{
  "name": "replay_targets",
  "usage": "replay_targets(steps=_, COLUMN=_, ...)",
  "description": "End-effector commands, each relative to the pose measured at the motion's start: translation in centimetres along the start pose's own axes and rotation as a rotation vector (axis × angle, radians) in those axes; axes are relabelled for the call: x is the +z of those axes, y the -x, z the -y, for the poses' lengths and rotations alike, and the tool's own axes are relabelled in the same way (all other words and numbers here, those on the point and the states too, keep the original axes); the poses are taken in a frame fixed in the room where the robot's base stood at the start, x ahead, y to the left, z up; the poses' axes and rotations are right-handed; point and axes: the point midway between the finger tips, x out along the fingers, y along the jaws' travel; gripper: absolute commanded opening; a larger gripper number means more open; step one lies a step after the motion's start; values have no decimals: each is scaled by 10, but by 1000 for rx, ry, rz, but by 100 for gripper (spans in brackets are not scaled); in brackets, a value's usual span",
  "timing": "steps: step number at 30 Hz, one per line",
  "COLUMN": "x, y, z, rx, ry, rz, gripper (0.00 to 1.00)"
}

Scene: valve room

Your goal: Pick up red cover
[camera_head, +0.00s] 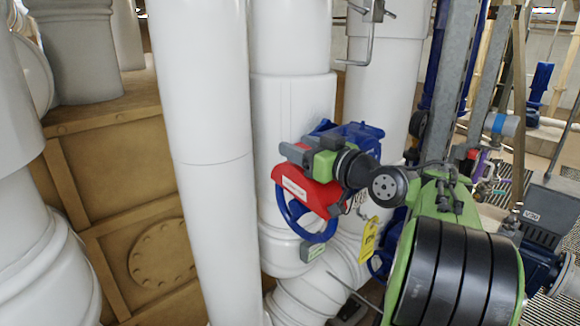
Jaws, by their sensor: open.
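The red cover (305,192) with a white label sits at the blue handwheel (292,215) of a valve, in front of the white pipes. The wheel's rim shows below and left of the cover. My gripper (297,154), grey and green, is at the cover's upper edge and overlaps it in the picture. The gripper is open. Its fingers and the cover's top are partly hidden, so I cannot tell whether they touch.
Thick white pipes (205,120) stand left of the valve. A yellow tag (369,238) hangs right of the cover. A tan panelled box (120,160) is behind at left. Grey metal posts (452,75) and a grey motor box (547,215) are at right.

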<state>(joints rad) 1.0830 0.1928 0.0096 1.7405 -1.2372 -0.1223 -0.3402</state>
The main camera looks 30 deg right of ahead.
Motion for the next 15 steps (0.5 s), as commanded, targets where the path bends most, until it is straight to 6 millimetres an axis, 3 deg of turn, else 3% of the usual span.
replay_targets(steps=3, x=1, y=0, z=-1, rx=3, ry=0, rz=0, gripper=50)
replay_targets(steps=12, x=1, y=1, z=-1, rx=4, ry=1, rz=1, gripper=4)
replay_targets(steps=15, x=1, y=1, z=-1, rx=4, ry=1, rz=1, gripper=0)
